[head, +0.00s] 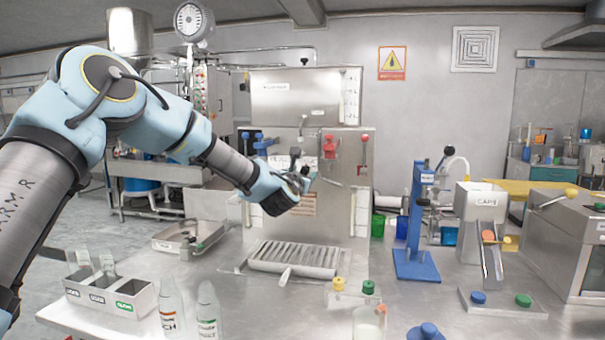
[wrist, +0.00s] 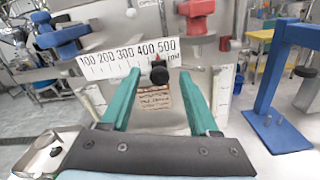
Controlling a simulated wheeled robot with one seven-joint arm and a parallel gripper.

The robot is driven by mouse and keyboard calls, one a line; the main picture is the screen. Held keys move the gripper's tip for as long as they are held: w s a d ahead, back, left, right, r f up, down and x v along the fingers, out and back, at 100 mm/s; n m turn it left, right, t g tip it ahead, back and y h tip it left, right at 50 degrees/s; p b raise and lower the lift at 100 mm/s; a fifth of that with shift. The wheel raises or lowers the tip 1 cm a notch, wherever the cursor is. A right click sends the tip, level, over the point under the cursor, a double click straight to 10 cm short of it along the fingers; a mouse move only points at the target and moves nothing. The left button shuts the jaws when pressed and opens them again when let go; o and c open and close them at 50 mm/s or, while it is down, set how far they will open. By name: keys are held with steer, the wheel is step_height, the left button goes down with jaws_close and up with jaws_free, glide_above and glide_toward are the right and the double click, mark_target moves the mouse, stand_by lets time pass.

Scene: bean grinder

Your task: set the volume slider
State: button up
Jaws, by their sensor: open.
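The volume slider shows in the wrist view as a black knob (wrist: 159,75) below a white scale (wrist: 128,60) marked 100 to 500 ml. The knob stands under the stretch between 400 and 500, with a small red mark just above it. My gripper (wrist: 160,71) is open, with its two green fingers pointing at the panel. In the picture the knob lies between the fingertips; I cannot tell whether either finger touches it. In the head view my gripper (head: 301,181) is in front of the steel machine (head: 290,100) and hides most of the scale.
A red fitting (wrist: 196,7) is above the scale and a blue one (wrist: 62,35) is to its left. A blue stand (head: 415,220) is to the right. A ridged tray (head: 296,258) lies below my gripper. Bottles (head: 170,310) and a labelled rack (head: 110,295) stand front left.

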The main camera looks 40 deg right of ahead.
jaws_close()
stand_by(0.3)
stand_by(1.0)
